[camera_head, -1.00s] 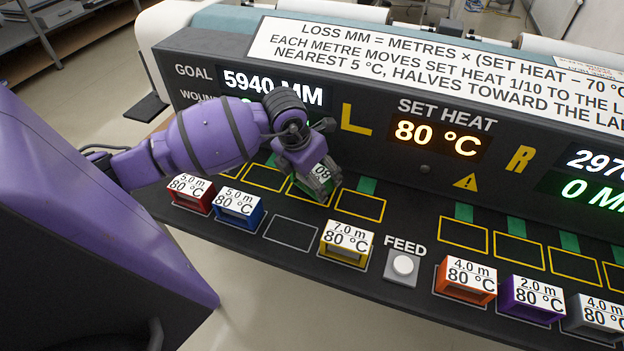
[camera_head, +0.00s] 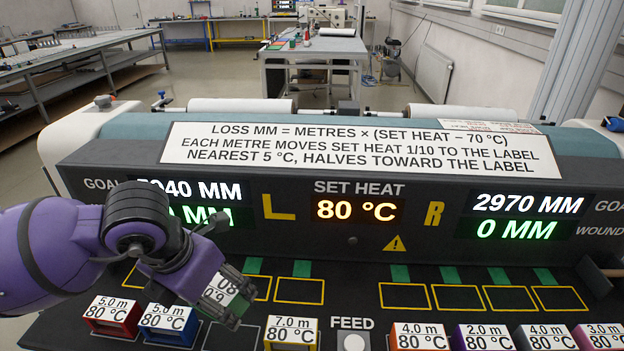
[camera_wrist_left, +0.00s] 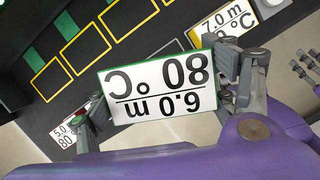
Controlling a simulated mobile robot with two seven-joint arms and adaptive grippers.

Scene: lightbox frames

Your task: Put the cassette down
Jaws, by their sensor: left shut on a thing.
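My left gripper (camera_head: 218,300) is shut on a green cassette (camera_head: 226,287) with a white label. In the left wrist view the label of this cassette (camera_wrist_left: 160,88) shows upside down and reads 6.0 m, 80 °C. The gripper is over the dark console, just behind an empty grey outline (camera_head: 230,338) in the front row. That outline lies between the blue cassette (camera_head: 168,325) and the yellow cassette (camera_head: 291,331). The gap beneath the held cassette cannot be judged. My right gripper is not in view.
A red cassette (camera_head: 113,316) stands left of the blue one. Yellow outlines (camera_head: 299,291) lie behind the front row, with green marks. A FEED button (camera_head: 354,342) is right of the yellow cassette. Orange (camera_head: 419,336) and purple (camera_head: 482,337) cassettes stand further right. The display panel rises behind.

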